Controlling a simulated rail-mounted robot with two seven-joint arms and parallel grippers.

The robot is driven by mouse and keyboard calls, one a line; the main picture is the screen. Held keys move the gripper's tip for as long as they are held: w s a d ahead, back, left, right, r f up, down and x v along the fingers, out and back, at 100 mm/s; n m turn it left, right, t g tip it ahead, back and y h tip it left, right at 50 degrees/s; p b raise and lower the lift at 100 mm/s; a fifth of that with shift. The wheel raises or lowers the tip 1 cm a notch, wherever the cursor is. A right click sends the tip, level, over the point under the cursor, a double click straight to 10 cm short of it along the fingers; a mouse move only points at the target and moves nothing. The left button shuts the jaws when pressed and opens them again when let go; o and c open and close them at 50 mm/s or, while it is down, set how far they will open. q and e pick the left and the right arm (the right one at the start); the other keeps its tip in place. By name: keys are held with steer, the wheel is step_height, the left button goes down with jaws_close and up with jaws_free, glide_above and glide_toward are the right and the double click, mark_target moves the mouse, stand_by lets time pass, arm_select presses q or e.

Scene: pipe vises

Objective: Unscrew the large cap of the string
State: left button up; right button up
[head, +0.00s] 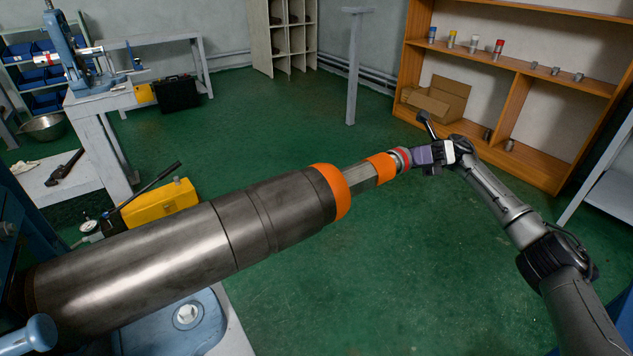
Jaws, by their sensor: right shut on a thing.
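The string (160,262) is a thick steel pipe running from the lower left up towards the middle right. It has a wide orange collar (331,190), then a narrower hexagonal grey section and a smaller orange band (382,167). At its far end is a cap (402,160), grey with a red ring. My right gripper (424,155) is at this end, reaching in from the right, and is shut on the cap; its fingertips partly hide the cap's end. My left gripper is not in view.
A blue vise (178,322) is under the pipe at the lower left. A yellow box (160,203) with a pump lever stands behind the pipe. A wooden shelf (510,100) with small coloured parts and a cardboard box (440,97) is at the back right.

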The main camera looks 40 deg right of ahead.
steer(key=shift+a, duration=0.1)
steer(key=shift+f+n+b, duration=0.2)
steer(key=shift+n+b, duration=0.6)
steer(key=shift+b, duration=0.3)
steer(key=shift+n+g+b, duration=0.5)
steer(key=shift+n+b, duration=0.2)
steer(key=shift+n, duration=0.1)
steer(key=shift+w+r+n, duration=0.1)
steer(key=shift+r+n, duration=0.15)
steer(key=shift+n, duration=0.45)
steer(key=shift+n+g+y, duration=0.3)
steer(key=shift+n+g, duration=0.1)
steer(key=shift+n, duration=0.4)
steer(key=n+g, duration=0.1)
steer(key=n, duration=0.1)
steer(key=shift+w+n, duration=0.15)
steer(key=shift+n, duration=0.25)
steer(key=shift+n+g, duration=0.6)
steer(key=shift+n, duration=0.9)
